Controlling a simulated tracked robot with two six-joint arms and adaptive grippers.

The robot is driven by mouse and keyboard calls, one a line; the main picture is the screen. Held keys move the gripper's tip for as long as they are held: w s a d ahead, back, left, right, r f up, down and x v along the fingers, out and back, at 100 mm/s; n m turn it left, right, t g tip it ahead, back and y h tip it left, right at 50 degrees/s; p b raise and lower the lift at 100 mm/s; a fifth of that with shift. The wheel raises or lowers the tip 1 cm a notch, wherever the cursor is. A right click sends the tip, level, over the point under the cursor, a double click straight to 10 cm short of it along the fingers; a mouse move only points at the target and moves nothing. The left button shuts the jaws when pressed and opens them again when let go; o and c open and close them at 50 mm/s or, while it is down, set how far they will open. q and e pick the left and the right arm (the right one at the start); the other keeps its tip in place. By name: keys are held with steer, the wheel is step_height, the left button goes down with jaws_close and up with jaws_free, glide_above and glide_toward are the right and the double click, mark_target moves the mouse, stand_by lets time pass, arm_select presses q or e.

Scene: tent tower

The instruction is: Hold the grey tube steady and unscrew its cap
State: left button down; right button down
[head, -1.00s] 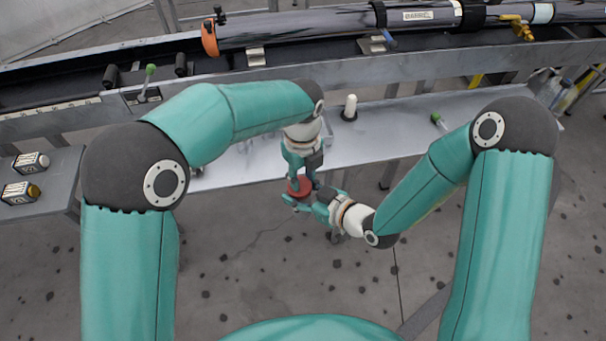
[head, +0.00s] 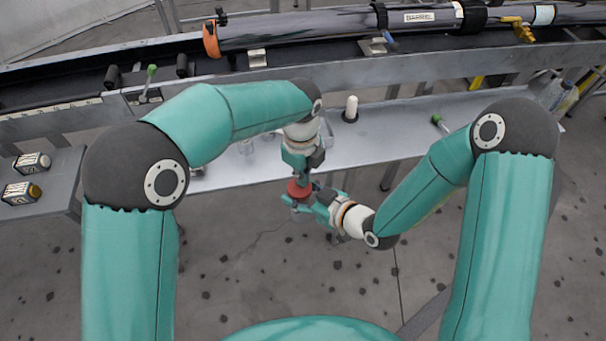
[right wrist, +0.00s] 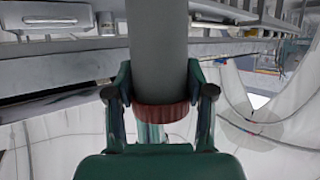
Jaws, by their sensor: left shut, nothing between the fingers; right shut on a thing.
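The grey tube (right wrist: 158,50) fills the upper middle of the right wrist view, with a ribbed red cap (right wrist: 161,115) at its end. In the head view the red cap (head: 299,189) shows, but the tube beneath it is hidden. My right gripper (head: 298,204) is shut on the grey tube close to the cap, one finger on each side. My left gripper (head: 303,179) points down from above at the cap, its fingers shut with nothing between them. Whether its tips touch the cap cannot be told.
A grey metal shelf (head: 385,135) lies behind the grippers, bearing a white peg (head: 351,107) and a green-tipped item (head: 437,119). A large dark tube (head: 330,27) rests on the long rail behind. The floor in front is clear.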

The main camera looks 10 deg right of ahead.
arm_select(q)
steer(key=shift+s+f, duration=0.1)
steer(key=shift+f, duration=0.25)
steer(key=c, duration=1.3)
jaws_free()
steer(key=shift+r, duration=0.1)
